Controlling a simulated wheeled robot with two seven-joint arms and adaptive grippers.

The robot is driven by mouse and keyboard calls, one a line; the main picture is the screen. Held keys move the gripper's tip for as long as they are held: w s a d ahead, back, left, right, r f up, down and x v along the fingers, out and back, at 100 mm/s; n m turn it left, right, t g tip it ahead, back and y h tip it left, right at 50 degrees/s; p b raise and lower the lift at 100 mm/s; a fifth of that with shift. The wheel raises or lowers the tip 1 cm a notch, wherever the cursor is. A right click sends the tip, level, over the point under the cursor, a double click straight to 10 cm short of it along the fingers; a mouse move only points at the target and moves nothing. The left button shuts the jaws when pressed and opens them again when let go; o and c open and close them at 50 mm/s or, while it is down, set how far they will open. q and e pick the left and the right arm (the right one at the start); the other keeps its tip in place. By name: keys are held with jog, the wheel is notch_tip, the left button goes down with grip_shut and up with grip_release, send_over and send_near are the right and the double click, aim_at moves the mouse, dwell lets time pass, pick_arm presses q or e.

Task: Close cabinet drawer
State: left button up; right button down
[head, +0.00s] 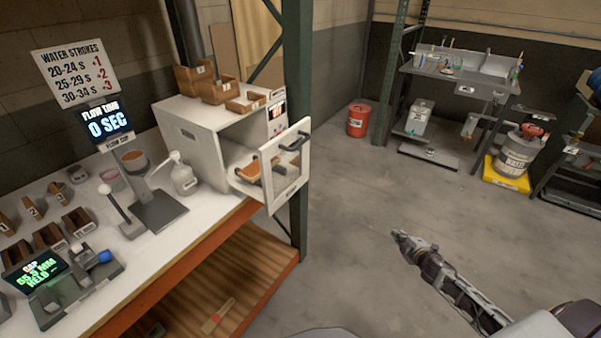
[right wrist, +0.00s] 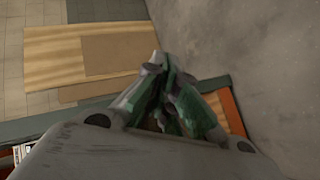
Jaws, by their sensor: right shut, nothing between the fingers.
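The white cabinet (head: 203,128) stands on the bench in the head view. Its drawer, with a pale framed front (head: 287,175) and a dark handle (head: 294,142), is pulled out towards the right and overhangs the bench edge. Brown items lie inside the drawer. My right gripper (head: 402,240) is to the right of the drawer front, over the floor and well apart from it. It is shut and empty. In the right wrist view its closed fingers (right wrist: 160,75) show in the middle with nothing between them. My left gripper is not in view.
A green rack post (head: 297,60) stands just behind the drawer. A red bucket (head: 358,120) stands on the floor. The floor around my right gripper is clear.

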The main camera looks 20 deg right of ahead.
jog(key=w+a+r+n+t+y, duration=0.25)
jog(key=a+r+n, duration=0.4)
jog(key=r, duration=0.45)
jog(key=w+a+r+n+t+y, duration=0.2)
jog(key=w+a+r+n+y, duration=0.4)
jog(key=r, duration=0.5)
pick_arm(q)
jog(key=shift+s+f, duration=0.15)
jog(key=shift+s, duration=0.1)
pick_arm(e)
jog(key=s+a+r+n+g+y, duration=0.1)
jog(key=s+a+r+n+y, duration=0.1)
jog(key=a+n, duration=0.5)
jog(key=s+a+r+n+g+y, duration=0.2)
jog(key=s+a+r+n, duration=0.2)
jog(key=a+r+n, duration=0.3)
jog(key=a+n, duration=0.1)
jog(key=n, duration=0.3)
jog(key=shift+s+y, duration=0.25)
jog(key=shift+y, duration=0.1)
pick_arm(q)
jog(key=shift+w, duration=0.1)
pick_arm(e)
jog(key=shift+a+r, duration=0.1)
jog(key=shift+a, duration=0.05)
